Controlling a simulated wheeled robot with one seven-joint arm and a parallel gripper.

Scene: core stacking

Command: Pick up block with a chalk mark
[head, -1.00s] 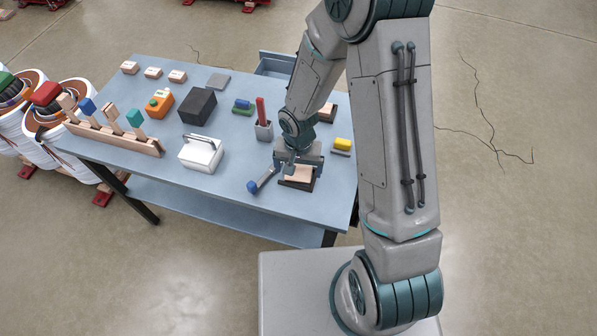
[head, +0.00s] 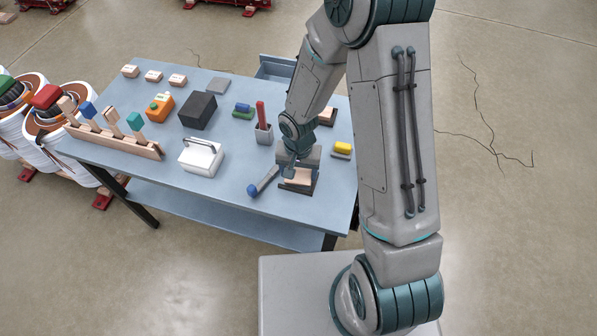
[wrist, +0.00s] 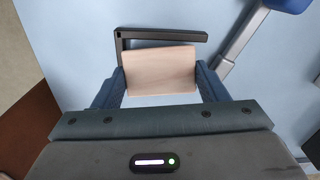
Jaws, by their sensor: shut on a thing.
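My gripper (head: 296,168) is over the front right of the blue table. In the wrist view my gripper (wrist: 160,82) has its two dark blue fingers against opposite sides of a pale wooden block (wrist: 158,70). The block (head: 298,178) also shows in the head view, over a black open-sided frame (head: 298,190). The frame (wrist: 160,38) shows beyond the block in the wrist view. I cannot tell whether the block touches it. I see no clear chalk mark on the block's visible face. Its underside is hidden.
A blue-ended grey tool (head: 262,182) lies just left of the frame. Small wooden blocks (head: 153,76) lie at the back left.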

